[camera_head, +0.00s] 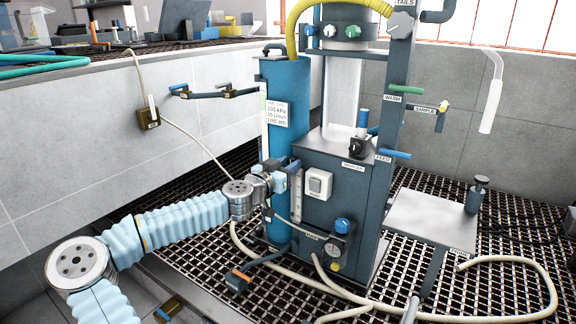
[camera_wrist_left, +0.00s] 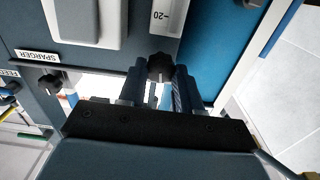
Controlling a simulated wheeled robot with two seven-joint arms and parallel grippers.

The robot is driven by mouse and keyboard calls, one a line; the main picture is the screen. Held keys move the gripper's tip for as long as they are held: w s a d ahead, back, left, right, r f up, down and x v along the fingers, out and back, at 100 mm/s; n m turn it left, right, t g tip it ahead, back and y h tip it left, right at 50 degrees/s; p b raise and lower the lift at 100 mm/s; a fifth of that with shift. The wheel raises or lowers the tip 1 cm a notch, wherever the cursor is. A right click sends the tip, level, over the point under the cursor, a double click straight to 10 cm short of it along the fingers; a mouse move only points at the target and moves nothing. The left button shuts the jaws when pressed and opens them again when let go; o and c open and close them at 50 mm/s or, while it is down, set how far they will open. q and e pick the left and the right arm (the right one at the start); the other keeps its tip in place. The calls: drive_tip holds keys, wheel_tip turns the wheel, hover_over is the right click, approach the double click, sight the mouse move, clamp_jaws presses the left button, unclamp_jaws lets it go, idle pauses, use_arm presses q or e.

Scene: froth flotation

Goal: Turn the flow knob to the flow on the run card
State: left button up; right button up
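The white run card (camera_head: 277,113) hangs on the blue cylinder and reads 150 kPa, 10 L/min and a line name. The pale flow meter (camera_head: 296,190) is on the machine's left edge; its scale (camera_wrist_left: 167,17), marked 20, shows in the left wrist view. A black flow knob (camera_wrist_left: 160,68) sits at the scale's end. My left gripper (camera_head: 280,183) is at the flow meter. Its fingers (camera_wrist_left: 160,88) stand apart on either side of the knob; whether they touch it is unclear. The flow reading is not visible. My right gripper is out of view.
Another black knob (camera_wrist_left: 50,84) is beside the SPARGER label. A white switch (camera_head: 319,184) and a blue-capped regulator (camera_head: 342,226) are close to my left gripper. A cream hose (camera_head: 545,285) loops over the grating. A grey side table (camera_head: 435,215) stands right.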

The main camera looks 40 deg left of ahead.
use_arm(q)
drive_tip(key=shift+c, duration=0.9)
drive_tip(key=shift+n, duration=0.3)
drive_tip(key=n+p, duration=0.1)
drive_tip(key=n, duration=0.2)
drive_tip(key=shift+n, duration=0.3)
drive_tip(key=n+p, duration=1.2)
drive_tip(key=n, duration=1.9)
